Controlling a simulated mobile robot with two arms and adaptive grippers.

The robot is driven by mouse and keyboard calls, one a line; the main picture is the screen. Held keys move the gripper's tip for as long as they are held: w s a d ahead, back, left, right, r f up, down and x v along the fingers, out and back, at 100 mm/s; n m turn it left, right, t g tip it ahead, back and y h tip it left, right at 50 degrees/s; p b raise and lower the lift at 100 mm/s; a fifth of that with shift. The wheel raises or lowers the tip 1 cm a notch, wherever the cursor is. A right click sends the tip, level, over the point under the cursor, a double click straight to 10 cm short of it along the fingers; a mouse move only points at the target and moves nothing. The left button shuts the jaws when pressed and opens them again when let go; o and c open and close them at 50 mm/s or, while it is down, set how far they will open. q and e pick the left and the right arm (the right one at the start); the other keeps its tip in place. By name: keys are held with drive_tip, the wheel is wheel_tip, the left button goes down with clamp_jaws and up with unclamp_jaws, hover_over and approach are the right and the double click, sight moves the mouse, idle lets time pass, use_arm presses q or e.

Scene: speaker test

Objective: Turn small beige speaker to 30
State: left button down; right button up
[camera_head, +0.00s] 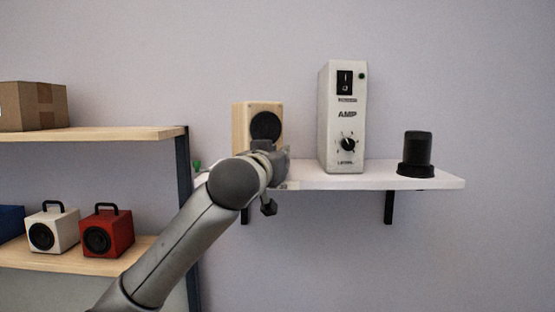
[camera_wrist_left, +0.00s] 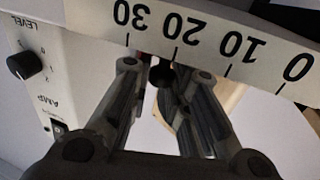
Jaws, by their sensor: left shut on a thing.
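The small beige speaker (camera_head: 241,118), with a dark round cone, stands upright at the left of the white wall shelf. My left gripper (camera_head: 271,158) is in front of its lower part and hides that part. In the left wrist view, which is upside down, the fingers of my gripper (camera_wrist_left: 160,76) are shut around a small dark round knob (camera_wrist_left: 162,73). A white scale (camera_wrist_left: 205,42) marked 0, 10, 20 and 30 runs across the top of that view. The knob appears near the 20 mark. Pale wood of the speaker (camera_wrist_left: 232,98) shows behind the fingers. My right gripper is not in view.
A tall white amp (camera_head: 344,120) with a switch and level dial stands right of the speaker. A black cylinder (camera_head: 417,152) stands farther right. At left, a wooden rack (camera_head: 110,136) holds a cardboard box (camera_head: 33,107), a white speaker (camera_head: 52,231) and a red speaker (camera_head: 108,233).

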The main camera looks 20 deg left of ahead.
use_arm(q)
drive_tip(key=c, duration=1.4)
unclamp_jaws()
drive_tip(key=s, duration=1.2)
drive_tip(key=shift+d, duration=0.1)
drive_tip(key=shift+w+f, duration=0.1)
